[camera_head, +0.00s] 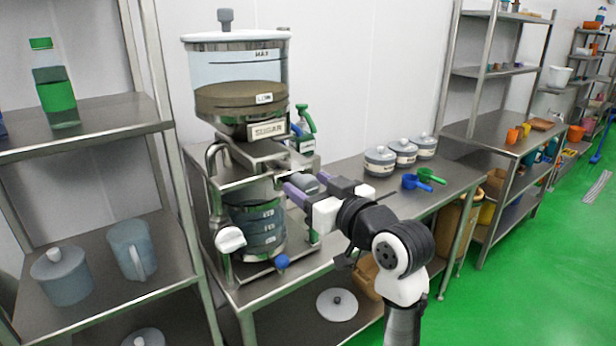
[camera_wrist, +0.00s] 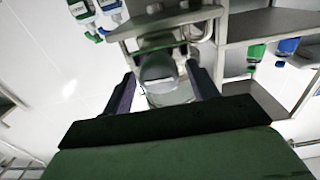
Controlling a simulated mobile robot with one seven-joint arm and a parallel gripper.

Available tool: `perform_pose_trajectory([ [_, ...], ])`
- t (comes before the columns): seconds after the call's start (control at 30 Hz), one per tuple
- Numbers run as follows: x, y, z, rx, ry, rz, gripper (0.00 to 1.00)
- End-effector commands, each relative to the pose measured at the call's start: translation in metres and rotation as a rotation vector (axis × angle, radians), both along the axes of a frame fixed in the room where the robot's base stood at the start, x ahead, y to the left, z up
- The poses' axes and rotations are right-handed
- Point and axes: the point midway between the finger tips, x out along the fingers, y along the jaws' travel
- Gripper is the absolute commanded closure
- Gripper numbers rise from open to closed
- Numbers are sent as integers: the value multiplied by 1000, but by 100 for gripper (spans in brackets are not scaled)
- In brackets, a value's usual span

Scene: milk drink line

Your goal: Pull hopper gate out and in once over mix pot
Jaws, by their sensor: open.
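The hopper (camera_head: 240,90) labelled SUGAR is clear, lidded and partly full of brown contents, on a steel stand. The grey rounded gate handle (camera_head: 303,182) sticks out of the stand below the hopper; it also shows in the wrist view (camera_wrist: 158,68). The mix pot (camera_head: 257,232), dark and see-through with level marks, stands under the hopper; its upper part is partly hidden by the stand. My gripper (camera_head: 306,185) is open with its purple fingers on either side of the handle. In the wrist view, gaps show between the handle and both fingers (camera_wrist: 160,78).
Lidded pots (camera_head: 380,160) and blue and green scoops (camera_head: 417,181) are on the steel table (camera_head: 365,200) to the right. A shelf (camera_head: 85,130) with a bottle and jugs stands at left.

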Motion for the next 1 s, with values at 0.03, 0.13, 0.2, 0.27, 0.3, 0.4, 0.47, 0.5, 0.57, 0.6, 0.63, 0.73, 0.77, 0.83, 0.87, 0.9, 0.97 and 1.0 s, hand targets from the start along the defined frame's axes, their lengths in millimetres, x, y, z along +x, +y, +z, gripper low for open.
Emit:
perform_pose_trajectory([
  [0.03,4,3,1,0,1,1,41],
  [0.13,8,6,0,0,1,0,41],
  [0.2,9,7,-1,0,1,0,41],
  [0.27,9,7,-1,1,1,0,41],
  [0.3,9,7,-1,0,0,0,41],
  [0.4,9,7,-1,0,0,0,41],
  [0.47,9,7,-1,0,0,0,46],
  [0.5,9,7,-1,0,0,0,52],
  [0.57,9,7,-1,0,0,0,60],
  [0.6,9,7,-1,0,0,0,65],
  [0.63,9,7,-1,0,0,0,69],
  [0.73,9,7,-1,0,0,0,82],
  [0.77,9,7,-1,0,0,0,86],
  [0.83,9,6,-1,0,0,0,95],
  [0.87,9,6,-1,0,0,0,99],
  [0.9,9,6,-1,0,0,0,100],
  [0.97,9,7,-1,0,0,0,100],
  [1.0,10,8,-1,0,0,1,100],
])
